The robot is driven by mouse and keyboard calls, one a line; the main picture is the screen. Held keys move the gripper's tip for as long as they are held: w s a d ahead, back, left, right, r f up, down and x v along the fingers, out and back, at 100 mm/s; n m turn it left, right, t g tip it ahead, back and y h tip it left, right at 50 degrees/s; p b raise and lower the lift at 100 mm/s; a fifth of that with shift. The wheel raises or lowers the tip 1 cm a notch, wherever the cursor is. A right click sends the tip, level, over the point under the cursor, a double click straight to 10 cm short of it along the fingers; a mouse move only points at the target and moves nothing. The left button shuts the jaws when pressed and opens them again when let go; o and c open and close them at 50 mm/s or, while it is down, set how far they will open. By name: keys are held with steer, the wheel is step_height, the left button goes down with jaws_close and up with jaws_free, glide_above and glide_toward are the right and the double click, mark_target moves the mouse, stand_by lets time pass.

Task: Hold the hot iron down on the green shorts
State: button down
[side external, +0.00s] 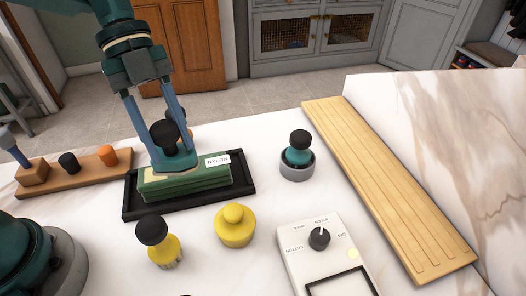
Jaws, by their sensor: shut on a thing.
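The green shorts (215,178) are a folded green block with a white label reading "NYLON", lying in a black tray (246,196) at left of centre. My gripper (172,158) points down over the shorts with its two blue fingers around a thing with a round black knob (163,133), which seems to be the iron. The fingers hide much of its body. A pale flat edge shows beneath it at the top of the shorts, and it appears to rest on them, though exact contact is hard to tell.
A control box (296,262) with a black dial stands at front. A teal black-knobbed piece sits in a grey cup (297,173). A yellow black-knobbed piece (164,252) and a yellow knob (235,227) stand before the tray. A wooden rack (88,181) is left, a slatted board (390,190) right.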

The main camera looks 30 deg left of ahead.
steer(key=shift+s+a+f+n+t, duration=0.1)
steer(key=shift+a+f+n+t, duration=0.15)
steer(key=shift+a+f+n, duration=0.6)
steer(key=shift+s+a+f+n+t, duration=0.15)
steer(key=shift+a+f+t, duration=0.25)
steer(key=shift+a, duration=0.9)
steer(key=shift+s+a+f+n+t, duration=0.15)
steer(key=shift+a+f+n, duration=0.45)
steer(key=shift+a, duration=0.5)
steer(key=shift+f, duration=0.9)
stand_by(3.8)
